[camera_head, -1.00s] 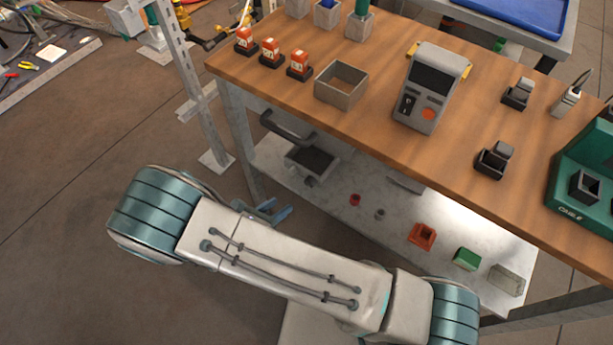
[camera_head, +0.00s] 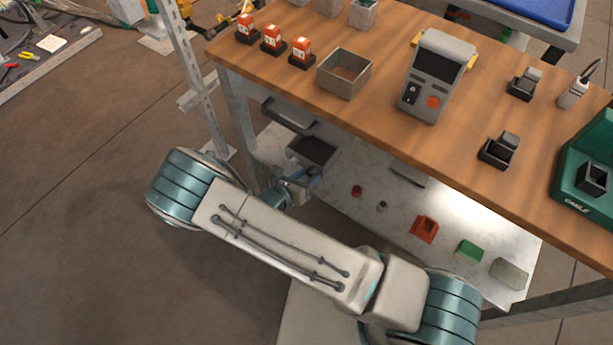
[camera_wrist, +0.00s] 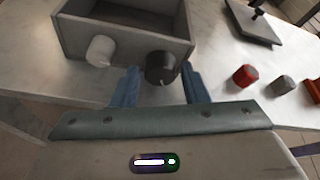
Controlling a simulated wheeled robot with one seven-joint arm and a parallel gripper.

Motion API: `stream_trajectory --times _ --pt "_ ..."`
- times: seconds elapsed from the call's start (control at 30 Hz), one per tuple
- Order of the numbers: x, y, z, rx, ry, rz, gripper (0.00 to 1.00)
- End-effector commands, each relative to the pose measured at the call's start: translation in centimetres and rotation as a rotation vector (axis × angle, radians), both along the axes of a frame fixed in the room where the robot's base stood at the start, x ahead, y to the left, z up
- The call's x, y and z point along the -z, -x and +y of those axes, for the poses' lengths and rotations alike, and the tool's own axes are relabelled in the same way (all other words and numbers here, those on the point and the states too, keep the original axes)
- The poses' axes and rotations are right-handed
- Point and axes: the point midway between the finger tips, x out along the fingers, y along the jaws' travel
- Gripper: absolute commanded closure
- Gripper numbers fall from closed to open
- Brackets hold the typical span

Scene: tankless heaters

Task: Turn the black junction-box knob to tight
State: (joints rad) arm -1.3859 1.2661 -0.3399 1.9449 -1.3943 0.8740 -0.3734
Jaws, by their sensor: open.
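In the wrist view a grey open box (camera_wrist: 125,22) sits on the pale lower shelf, with a white knob (camera_wrist: 100,50) and a black knob (camera_wrist: 161,68) on its near face. My gripper (camera_wrist: 158,76) is open, its two blue fingers pointing toward the box. The black knob shows between the fingers, closer to the right one. I cannot tell whether either finger touches it. In the head view my gripper (camera_head: 300,178) is under the bench, beside the dark-bottomed box (camera_head: 312,150); the knobs are hidden there.
On the shelf right of the box are a red cap (camera_wrist: 246,75), a grey cap (camera_wrist: 284,84) and a grey plate with a black handle (camera_wrist: 245,25). The wooden benchtop (camera_head: 400,138) overhangs the shelf. A metal post (camera_head: 200,85) stands to the left.

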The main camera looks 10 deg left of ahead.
Motion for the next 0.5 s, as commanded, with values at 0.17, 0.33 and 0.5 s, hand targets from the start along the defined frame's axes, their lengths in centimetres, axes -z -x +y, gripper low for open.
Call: stream_trajectory --times 0.17,0.33,0.5 --pt "0.03 -0.09 -0.05 0.000 0.000 0.000 0.60" --pt "0.02 -0.08 -0.05 0.000 0.000 0.000 0.85" --pt "0.02 -0.07 -0.02 -0.001 -0.001 0.000 0.91"
